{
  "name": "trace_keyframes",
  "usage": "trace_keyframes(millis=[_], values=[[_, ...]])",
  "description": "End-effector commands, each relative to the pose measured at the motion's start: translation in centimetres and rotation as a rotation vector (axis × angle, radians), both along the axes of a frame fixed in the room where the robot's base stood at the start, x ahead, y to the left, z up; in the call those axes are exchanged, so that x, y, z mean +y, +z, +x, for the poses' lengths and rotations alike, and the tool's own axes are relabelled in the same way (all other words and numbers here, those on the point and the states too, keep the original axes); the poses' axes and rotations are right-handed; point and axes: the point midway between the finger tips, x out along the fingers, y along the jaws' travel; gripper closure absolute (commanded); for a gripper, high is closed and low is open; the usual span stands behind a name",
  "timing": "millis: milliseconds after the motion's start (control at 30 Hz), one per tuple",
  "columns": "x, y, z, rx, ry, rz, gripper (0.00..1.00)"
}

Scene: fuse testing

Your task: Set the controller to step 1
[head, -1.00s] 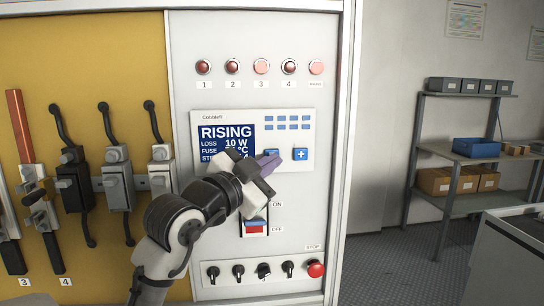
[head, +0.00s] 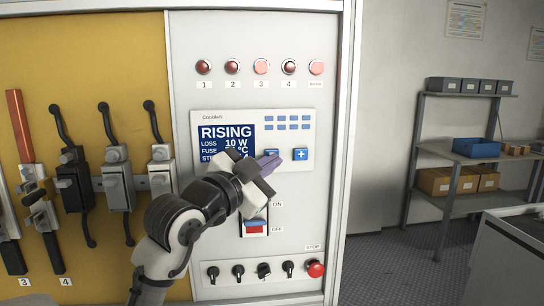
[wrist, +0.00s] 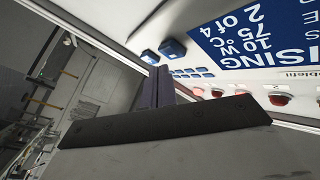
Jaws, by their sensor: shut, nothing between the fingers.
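The controller (head: 290,125) is a pale panel with a blue display (head: 225,133) reading RISING and 10 W; my gripper hides its lower right. In the wrist view the display (wrist: 262,32) appears rotated and reads 75 °C and 2 of 4. A blue minus button (head: 272,153) and a blue plus button (head: 300,154) sit right of the display. They also show in the wrist view, minus (wrist: 173,47) nearer the display and plus (wrist: 149,56) beyond. My gripper (head: 270,163) is shut and empty, its purple-grey fingertips (wrist: 160,75) just below the minus button. I cannot tell whether they touch the panel.
Below are a red ON/OFF switch (head: 255,228), a row of black knobs (head: 264,271) and a red stop button (head: 316,269). Red lamps (head: 261,67) line the top. Lever switches (head: 115,180) stand on the yellow panel at left. Shelves (head: 465,148) stand apart at right.

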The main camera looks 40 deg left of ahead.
Motion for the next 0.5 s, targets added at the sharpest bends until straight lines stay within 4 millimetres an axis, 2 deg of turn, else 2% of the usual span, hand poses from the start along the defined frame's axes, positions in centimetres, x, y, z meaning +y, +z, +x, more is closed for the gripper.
trace_keyframes(millis=[500], values=[[0.65,0.01,0.57,0.000,0.000,0.000,1.00]])
